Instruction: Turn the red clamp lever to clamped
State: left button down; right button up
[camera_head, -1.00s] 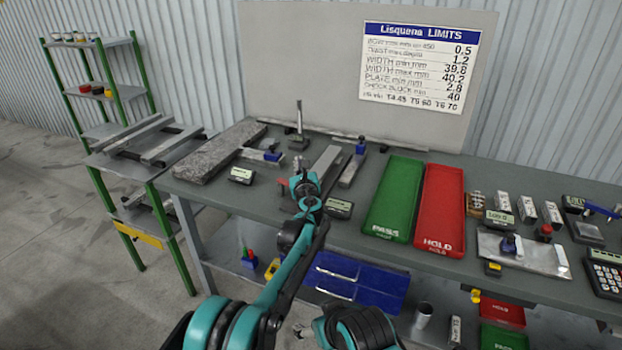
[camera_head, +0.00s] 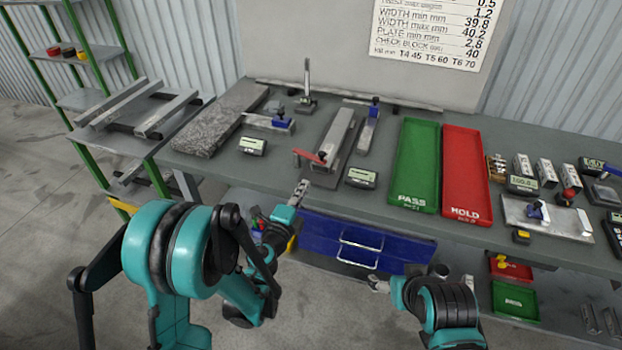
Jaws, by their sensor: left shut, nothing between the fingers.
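The red clamp lever (camera_head: 307,156) is at the front end of a long grey bar (camera_head: 342,130) in its fixture on the table. It lies across the front end, pointing left, with its right end by a dark pivot. My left gripper (camera_head: 302,186) is shut and empty. In the picture it shows just below the lever, near the table's front edge, with a visible gap between them. My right gripper (camera_head: 376,284) is low in front of the blue drawers; it is too small to tell whether it is open.
Small displays (camera_head: 252,146) and (camera_head: 361,177) flank the fixture. A granite slab (camera_head: 222,122) lies left. The green PASS tray (camera_head: 416,165) and red HOLD tray (camera_head: 465,170) lie right. Blue drawers (camera_head: 345,240) hang beneath. A thin upright stand (camera_head: 306,90) is behind.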

aim_at(321, 156)
pick_arm(q)
jog(key=b+x, duration=0.1)
jog(key=x, duration=1)
jog(key=shift+w+f, duration=0.1)
jog(key=shift+f, duration=0.05)
jog(key=shift+w, duration=0.35)
pick_arm(e)
jog(key=shift+f, duration=0.2)
pick_arm(q)
jog(key=shift+d, duration=0.1)
jog(key=shift+w+d+b, duration=0.5)
jog(key=shift+w+d, duration=0.6)
jog(key=shift+d, duration=0.05)
jog(key=shift+a, duration=0.1)
pick_arm(e)
jog(key=shift+f, duration=0.4)
pick_arm(q)
jog(key=shift+s, duration=0.1)
